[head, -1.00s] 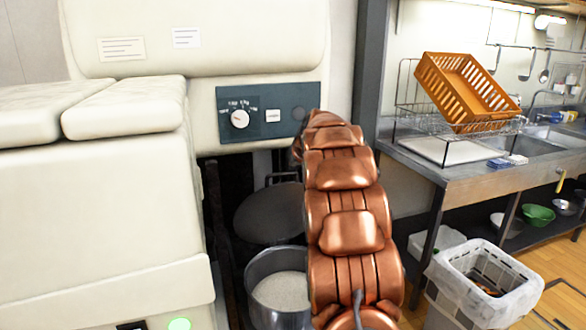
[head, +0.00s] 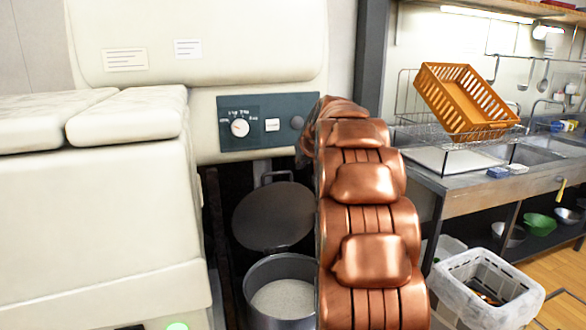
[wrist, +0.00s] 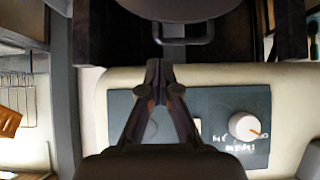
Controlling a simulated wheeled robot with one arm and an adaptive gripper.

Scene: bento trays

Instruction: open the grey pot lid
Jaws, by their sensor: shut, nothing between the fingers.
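The grey pot (head: 262,310) stands in the gap below the cream machine, with white grain-like contents showing. Its dark grey lid (head: 272,216) stands raised and tilted back behind the open pot, with a handle (head: 280,175) at its top edge. In the wrist view the lid (wrist: 190,8) is at the top edge, and its handle (wrist: 185,40) points down toward my gripper (wrist: 158,66). My gripper is shut and empty, its tips close to the handle's left end; I cannot tell if they touch. In the head view my copper arm hides the gripper and the pot's right edge.
A control panel (head: 262,121) with a white dial is above the pot. The cream machine (head: 110,220) fills the left side. To the right are a steel sink counter (head: 460,180), an orange basket (head: 465,98) on a rack, and a white bin (head: 475,270).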

